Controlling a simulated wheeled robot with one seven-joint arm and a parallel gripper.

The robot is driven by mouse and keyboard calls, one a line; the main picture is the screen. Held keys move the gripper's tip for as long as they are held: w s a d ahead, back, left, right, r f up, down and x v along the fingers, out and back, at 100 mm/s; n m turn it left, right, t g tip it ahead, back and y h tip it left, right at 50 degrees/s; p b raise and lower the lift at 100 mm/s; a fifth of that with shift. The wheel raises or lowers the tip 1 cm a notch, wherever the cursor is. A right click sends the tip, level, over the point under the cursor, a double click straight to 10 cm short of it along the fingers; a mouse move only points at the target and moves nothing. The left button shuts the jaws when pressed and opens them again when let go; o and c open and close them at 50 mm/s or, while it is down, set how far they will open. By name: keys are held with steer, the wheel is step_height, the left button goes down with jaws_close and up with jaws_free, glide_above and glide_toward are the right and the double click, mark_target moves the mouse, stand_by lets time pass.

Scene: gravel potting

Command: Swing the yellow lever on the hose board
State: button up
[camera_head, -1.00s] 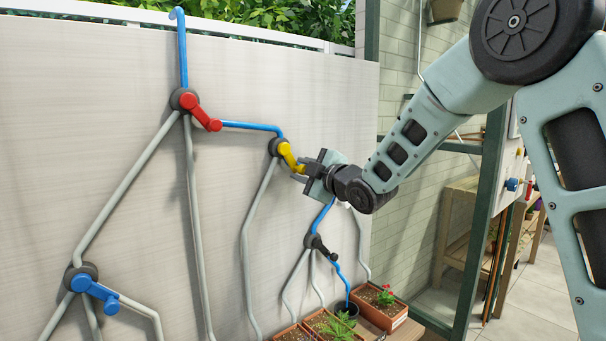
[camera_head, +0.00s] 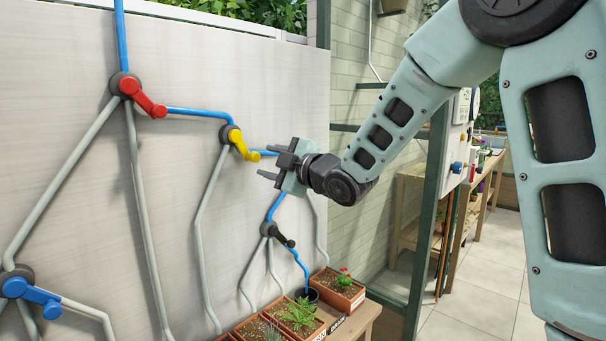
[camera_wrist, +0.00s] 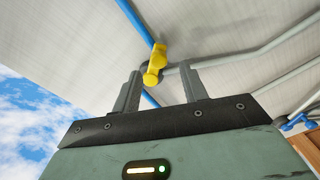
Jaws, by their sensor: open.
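The yellow lever (camera_head: 240,145) sits on a dark round valve on the hose board (camera_head: 270,100). It slants down to the right from its pivot. A blue pipe runs from the red lever's valve to it, and blue pipe also shows on its right side. My gripper (camera_head: 264,165) is open, just right of and slightly below the lever's free end, and apart from it. In the wrist view the yellow lever (camera_wrist: 155,63) shows beyond and between my two open fingers (camera_wrist: 160,88), with nothing held.
A red lever (camera_head: 145,98) is up left, a blue lever (camera_head: 32,292) low left, and a black lever (camera_head: 280,237) below my gripper. Planter boxes (camera_head: 337,290) stand on a wooden bench under the board. A green post (camera_head: 432,170) stands right of the board.

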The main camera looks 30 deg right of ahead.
steer(key=b+v, duration=0.1)
steer(key=v, duration=1)
steer(key=shift+a, duration=0.1)
steer(key=s+a+f+m+g+h+p, duration=0.2)
steer(key=s+a+f+m+g+p, duration=0.3)
steer(key=a+f+g, duration=0.45)
steer(key=s+a+f+m+g+h, duration=0.1)
steer(key=s+a+g, duration=0.1)
steer(key=s, duration=0.5)
steer(key=s+a+f+m+g+h+p, duration=0.1)
steer(key=s+a+f+g, duration=0.1)
steer(key=s, duration=0.6)
steer(key=s+a+f+m+g+h, duration=0.1)
steer(key=s+a+f+g, duration=0.1)
steer(key=s, duration=0.6)
steer(key=shift+a+g, duration=0.7)
steer(key=shift+g, duration=0.15)
steer(key=shift+f, duration=0.1)
